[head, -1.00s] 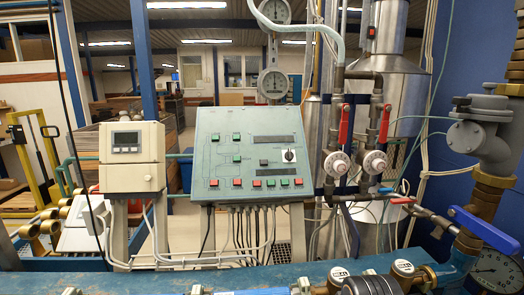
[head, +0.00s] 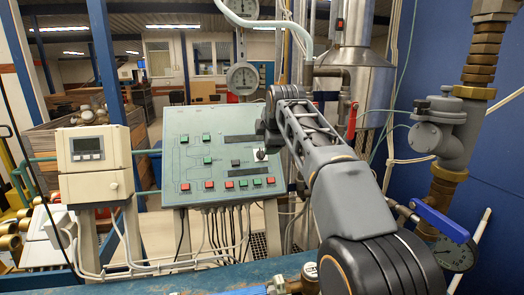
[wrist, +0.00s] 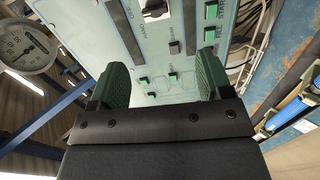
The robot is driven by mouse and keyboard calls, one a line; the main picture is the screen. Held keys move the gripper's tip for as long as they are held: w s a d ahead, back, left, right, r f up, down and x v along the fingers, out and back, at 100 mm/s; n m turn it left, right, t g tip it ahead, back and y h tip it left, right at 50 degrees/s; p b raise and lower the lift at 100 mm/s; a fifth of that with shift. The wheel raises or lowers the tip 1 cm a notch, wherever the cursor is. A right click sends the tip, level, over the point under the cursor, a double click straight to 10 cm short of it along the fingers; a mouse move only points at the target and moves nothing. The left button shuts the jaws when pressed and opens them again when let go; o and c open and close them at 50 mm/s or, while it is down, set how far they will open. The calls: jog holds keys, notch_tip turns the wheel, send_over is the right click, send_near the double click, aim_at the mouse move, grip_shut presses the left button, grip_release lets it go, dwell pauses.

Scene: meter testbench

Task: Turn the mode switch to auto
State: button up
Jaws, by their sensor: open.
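The mode switch (head: 261,154) is a small knob on a white plate at the right side of the sloped grey-green control panel (head: 177,128). In the wrist view the switch (wrist: 155,10) shows as a dark knob on a white plate at the top edge, partly cut off. My gripper (wrist: 163,82) is open and empty, with its two green fingers well apart and pointing toward the panel. The switch lies beyond the fingertips, apart from them. In the head view my arm reaches to the panel's right side and mostly hides the gripper.
The panel carries red and green buttons and dark displays (head: 243,172). A beige meter box (head: 92,165) stands left of it. Valves and pipes (head: 440,135) with a blue lever (head: 440,222) are at the right. A dial gauge (wrist: 25,45) shows in the wrist view.

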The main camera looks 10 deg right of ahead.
aim_at(261, 153)
jog(key=x, duration=0.4)
jog(key=p+x, duration=0.1)
jog(key=x, duration=0.4)
jog(key=p+x, duration=0.1)
jog(key=x, duration=0.3)
jog(key=shift+w+r, duration=0.1)
jog(key=shift+w, duration=0.45)
jog(key=c, duration=0.9)
jog(key=shift+p, duration=0.35)
jog(key=m+p, duration=0.1)
jog(key=m, duration=0.3)
jog(key=shift+m, duration=2.2)
